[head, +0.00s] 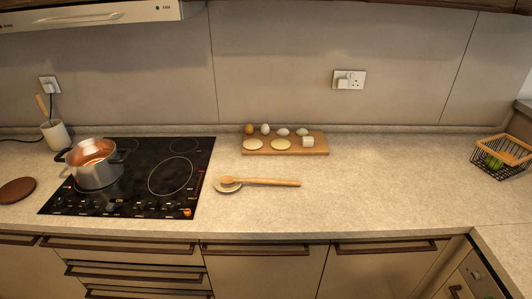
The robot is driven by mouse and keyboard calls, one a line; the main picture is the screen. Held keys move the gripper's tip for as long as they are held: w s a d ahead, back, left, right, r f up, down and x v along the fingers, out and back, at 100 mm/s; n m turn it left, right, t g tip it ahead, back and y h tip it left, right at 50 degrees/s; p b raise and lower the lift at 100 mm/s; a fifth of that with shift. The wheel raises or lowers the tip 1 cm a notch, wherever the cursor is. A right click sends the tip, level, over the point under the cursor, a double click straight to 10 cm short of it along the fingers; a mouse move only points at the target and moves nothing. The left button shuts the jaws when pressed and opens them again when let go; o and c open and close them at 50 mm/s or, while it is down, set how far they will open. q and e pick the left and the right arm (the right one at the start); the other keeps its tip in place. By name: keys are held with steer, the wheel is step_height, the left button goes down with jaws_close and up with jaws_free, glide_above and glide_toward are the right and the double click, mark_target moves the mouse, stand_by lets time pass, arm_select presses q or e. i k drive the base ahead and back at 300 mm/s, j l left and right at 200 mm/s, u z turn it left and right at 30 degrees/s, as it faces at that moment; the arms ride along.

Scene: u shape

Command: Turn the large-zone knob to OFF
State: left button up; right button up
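A black glass cooktop (140,165) lies in the counter at the left, with several burner rings. A row of small marks and controls runs along its front edge. A small orange-red knob-like part (187,212) sits at its front right corner. I cannot read its setting or tell whether it belongs to the large zone. A large ring (171,176) shows at the right of the cooktop. A steel pot with dark handles (97,173) stands on the left part and hides some of the surface. Neither of my grippers is in view.
A wooden spoon (265,182) rests on a small dish right of the cooktop. Behind it is a board (316,150) with eggs and other pieces. A utensil holder (56,135), a brown round mat (16,190) and a wire basket (503,153) stand farther out.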

mark_target(61, 203)
steer(key=u, duration=1.5)
